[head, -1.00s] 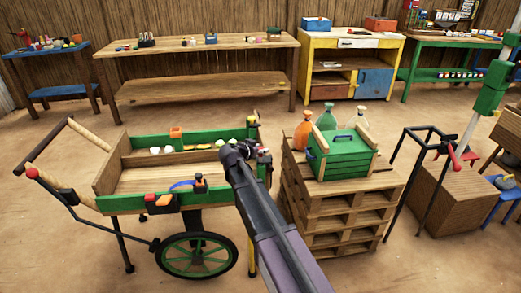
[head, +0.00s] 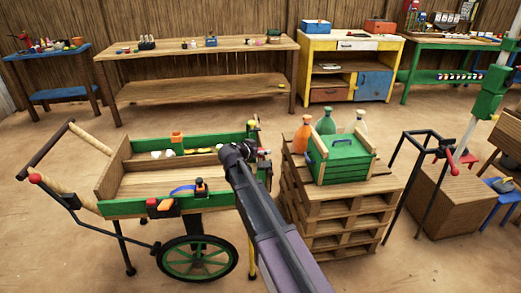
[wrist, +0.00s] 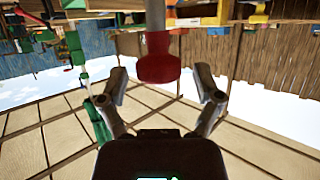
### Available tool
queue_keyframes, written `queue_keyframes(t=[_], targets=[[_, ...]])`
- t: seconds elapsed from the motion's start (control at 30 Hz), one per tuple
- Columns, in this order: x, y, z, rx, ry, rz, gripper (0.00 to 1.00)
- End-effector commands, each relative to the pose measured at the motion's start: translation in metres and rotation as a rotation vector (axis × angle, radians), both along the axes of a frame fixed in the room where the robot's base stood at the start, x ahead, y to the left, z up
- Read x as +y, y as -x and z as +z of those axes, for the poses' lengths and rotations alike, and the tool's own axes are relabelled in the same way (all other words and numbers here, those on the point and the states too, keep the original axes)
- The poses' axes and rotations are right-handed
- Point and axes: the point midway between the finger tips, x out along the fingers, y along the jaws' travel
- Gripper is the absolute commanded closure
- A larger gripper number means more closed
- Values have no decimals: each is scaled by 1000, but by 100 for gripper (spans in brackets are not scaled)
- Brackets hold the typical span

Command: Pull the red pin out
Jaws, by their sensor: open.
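A red knob (wrist: 158,58) on a pale shaft (wrist: 155,15) shows at the top middle of the wrist view; it looks like the red pin's head. My gripper (wrist: 160,80) is open, its two fingers spread to either side below the knob, with visible gaps and nothing held. In the head view my gripper (head: 238,153) is at the right end of the green and wooden cart (head: 130,208). My arm hides part of that end, and I cannot make out the pin clearly there.
A pallet stack (head: 325,222) with a green crate (head: 340,165) and several bottles stands right of my arm. A black frame with a red-ended lever (head: 452,164) stands farther right. Workbenches line the back wall, with open floor in front.

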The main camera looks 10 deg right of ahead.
Motion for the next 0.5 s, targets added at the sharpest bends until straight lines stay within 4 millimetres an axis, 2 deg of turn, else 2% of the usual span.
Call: queue_keyframes(t=[0.27, 0.5], targets=[[0, 1, -2, 1, -1, 0, 17], [0, 1, -11, 1, -2, 0, 17]])
